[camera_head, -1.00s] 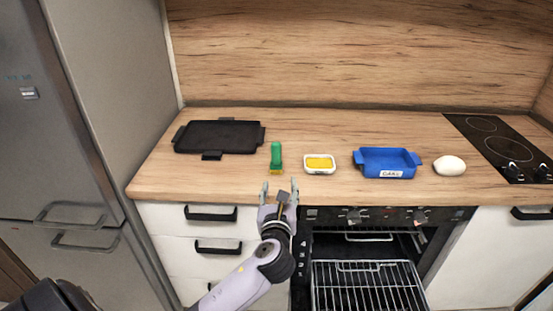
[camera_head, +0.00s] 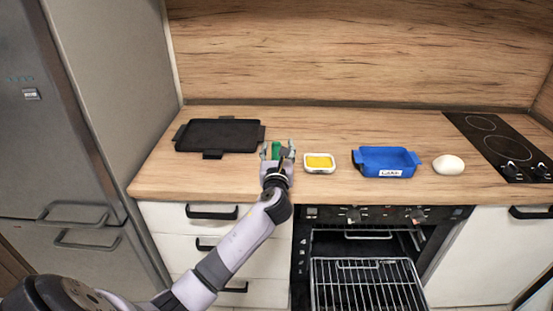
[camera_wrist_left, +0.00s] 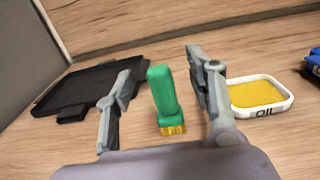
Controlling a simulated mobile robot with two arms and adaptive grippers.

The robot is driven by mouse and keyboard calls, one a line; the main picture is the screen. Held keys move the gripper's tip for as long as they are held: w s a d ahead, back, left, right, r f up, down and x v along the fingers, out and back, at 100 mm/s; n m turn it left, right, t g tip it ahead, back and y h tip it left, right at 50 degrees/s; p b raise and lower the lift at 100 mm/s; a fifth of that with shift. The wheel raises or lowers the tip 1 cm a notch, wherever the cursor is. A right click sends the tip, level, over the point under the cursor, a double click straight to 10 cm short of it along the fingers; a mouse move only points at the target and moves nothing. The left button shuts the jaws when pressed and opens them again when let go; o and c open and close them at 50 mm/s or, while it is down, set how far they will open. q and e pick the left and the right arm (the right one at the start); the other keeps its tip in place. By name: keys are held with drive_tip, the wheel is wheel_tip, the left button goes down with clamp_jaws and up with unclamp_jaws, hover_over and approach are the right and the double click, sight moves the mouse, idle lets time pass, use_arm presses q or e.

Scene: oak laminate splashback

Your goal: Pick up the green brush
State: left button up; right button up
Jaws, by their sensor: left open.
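The green brush (camera_head: 276,149) has a green handle and yellow bristles at its near end. It is on the wooden counter, partly hidden by my gripper in the head view. My left gripper (camera_head: 277,151) is open, with one finger on each side of the brush. In the left wrist view the brush (camera_wrist_left: 164,98) stands between the two fingers of the gripper (camera_wrist_left: 160,85), with visible gaps on both sides. My right gripper is not in view.
A black tray (camera_head: 222,135) lies to the left. A white dish with yellow oil (camera_head: 320,163) is close on the right, labelled "oil" in the wrist view. Further right are a blue baking dish (camera_head: 387,162), a white egg-shaped object (camera_head: 448,165) and a hob (camera_head: 504,147). The oven below is open.

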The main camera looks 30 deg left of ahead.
sight(276, 145)
use_arm(q)
drive_tip(key=x, duration=0.4)
drive_tip(key=shift+w+a+f, duration=0.15)
drive_tip(key=shift+a+f, duration=0.2)
drive_tip(key=shift+a, duration=0.05)
clamp_jaws()
